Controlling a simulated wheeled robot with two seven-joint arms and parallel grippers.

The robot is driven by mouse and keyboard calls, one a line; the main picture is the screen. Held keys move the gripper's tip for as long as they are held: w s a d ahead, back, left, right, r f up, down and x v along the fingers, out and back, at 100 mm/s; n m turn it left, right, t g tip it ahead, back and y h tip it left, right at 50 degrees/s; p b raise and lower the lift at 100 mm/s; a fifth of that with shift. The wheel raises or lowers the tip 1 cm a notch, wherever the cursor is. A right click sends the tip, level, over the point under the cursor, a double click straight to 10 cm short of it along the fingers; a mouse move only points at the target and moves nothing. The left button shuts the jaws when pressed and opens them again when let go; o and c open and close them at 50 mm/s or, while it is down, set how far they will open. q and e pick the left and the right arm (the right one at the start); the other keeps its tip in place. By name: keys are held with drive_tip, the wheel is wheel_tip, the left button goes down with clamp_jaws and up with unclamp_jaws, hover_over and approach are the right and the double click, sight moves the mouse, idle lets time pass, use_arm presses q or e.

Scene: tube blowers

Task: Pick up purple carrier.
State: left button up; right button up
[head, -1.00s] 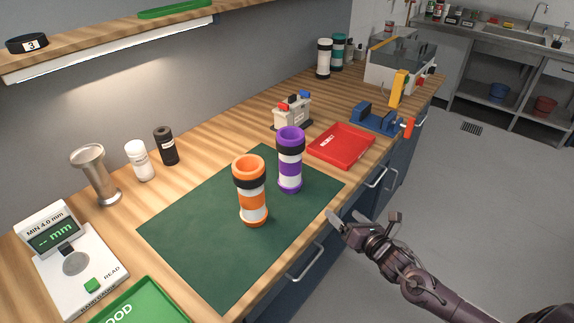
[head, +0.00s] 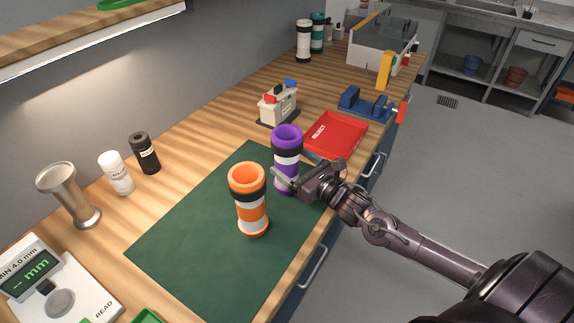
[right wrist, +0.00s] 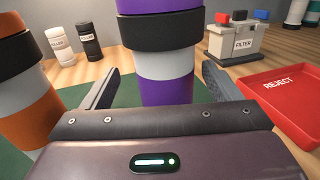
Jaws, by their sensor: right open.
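The purple carrier (head: 287,143) stands upright on the green mat (head: 190,243), a purple tube with a black band and a white band. My right gripper (head: 294,175) is open at the carrier's lower half, with a finger on either side of it. In the right wrist view the purple carrier (right wrist: 167,90) stands between the two spread fingers (right wrist: 158,88), with no clear contact. An orange carrier (head: 248,184) stands upright on the mat, to the left and nearer; it also shows in the right wrist view (right wrist: 28,110). My left gripper is not in view.
A red reject tray (head: 336,135) lies just behind and right of the purple carrier. A filter box (head: 278,105) stands behind it. A blue fixture (head: 365,104) sits farther right. White (head: 116,173) and black (head: 145,153) bottles stand at the left.

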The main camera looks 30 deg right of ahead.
drive_tip(key=x, duration=0.1)
drive_tip(key=p+x, duration=0.1)
drive_tip(key=x, duration=0.2)
drive_tip(key=shift+w+d+r, duration=0.15)
drive_tip(key=shift+w+d, duration=0.1)
drive_tip(key=shift+w, duration=0.15)
drive_tip(key=c, duration=1.1)
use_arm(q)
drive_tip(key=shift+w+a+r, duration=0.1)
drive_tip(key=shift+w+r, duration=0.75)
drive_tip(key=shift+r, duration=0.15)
use_arm(e)
drive_tip(key=shift+c, duration=0.3)
drive_tip(key=shift+r, duration=0.1)
